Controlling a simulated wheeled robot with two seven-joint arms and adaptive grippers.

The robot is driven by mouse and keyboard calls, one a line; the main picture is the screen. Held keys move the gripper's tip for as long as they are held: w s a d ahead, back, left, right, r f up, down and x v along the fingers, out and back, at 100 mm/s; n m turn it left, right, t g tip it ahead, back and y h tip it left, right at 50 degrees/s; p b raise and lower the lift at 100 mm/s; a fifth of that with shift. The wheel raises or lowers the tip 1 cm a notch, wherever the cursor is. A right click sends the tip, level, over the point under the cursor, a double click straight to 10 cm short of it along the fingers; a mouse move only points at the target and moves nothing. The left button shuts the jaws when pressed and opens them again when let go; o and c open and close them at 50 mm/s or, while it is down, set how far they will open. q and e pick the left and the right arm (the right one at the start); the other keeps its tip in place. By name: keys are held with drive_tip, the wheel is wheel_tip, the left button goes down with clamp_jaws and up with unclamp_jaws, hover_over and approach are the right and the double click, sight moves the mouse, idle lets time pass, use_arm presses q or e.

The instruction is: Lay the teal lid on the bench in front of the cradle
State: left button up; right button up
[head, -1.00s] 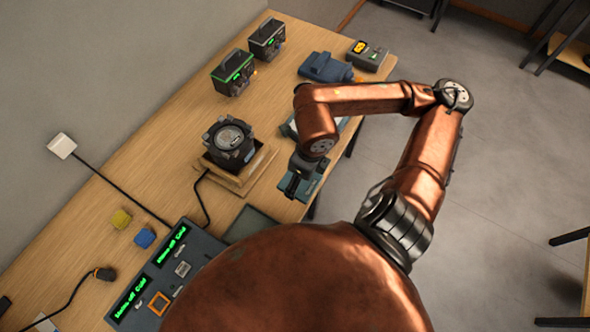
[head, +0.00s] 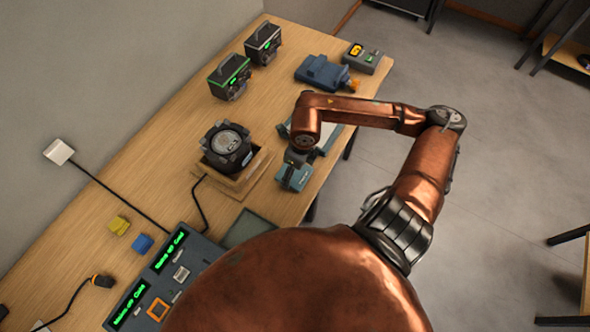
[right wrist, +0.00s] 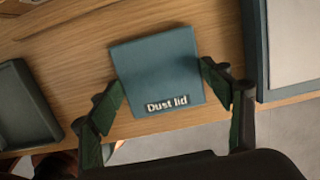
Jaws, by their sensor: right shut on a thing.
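The teal lid (head: 294,178), labelled "Dust lid", is by the front edge of the bench (head: 150,188), in front of the wooden cradle (head: 255,168). It also shows in the right wrist view (right wrist: 155,72), its labelled face toward the camera. My right gripper (head: 297,160) is above the lid and shut on it, one finger at each side in the right wrist view (right wrist: 165,95). I cannot tell whether the lid touches the bench. A dark round-topped device (head: 228,147) sits in the cradle. My left gripper is not in view.
A shallow dark tray (head: 250,228) lies left of the lid, by a control panel (head: 165,275). A pale-topped teal item (right wrist: 295,45) is on the lid's other side. Two black boxes (head: 230,77) (head: 263,43) and a blue device (head: 322,71) stand farther along.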

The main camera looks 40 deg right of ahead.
sight(299, 175)
drive_tip(key=shift+f, duration=0.1)
drive_tip(key=shift+f, duration=0.15)
drive_tip(key=o, duration=1.2)
drive_tip(key=r, duration=0.4)
drive_tip(key=s+r, duration=0.1)
drive_tip(key=r, duration=0.7)
drive_tip(key=shift+s+d+r+p, duration=0.15)
drive_tip(key=shift+s+r+p, duration=0.05)
drive_tip(key=shift+p, duration=0.1)
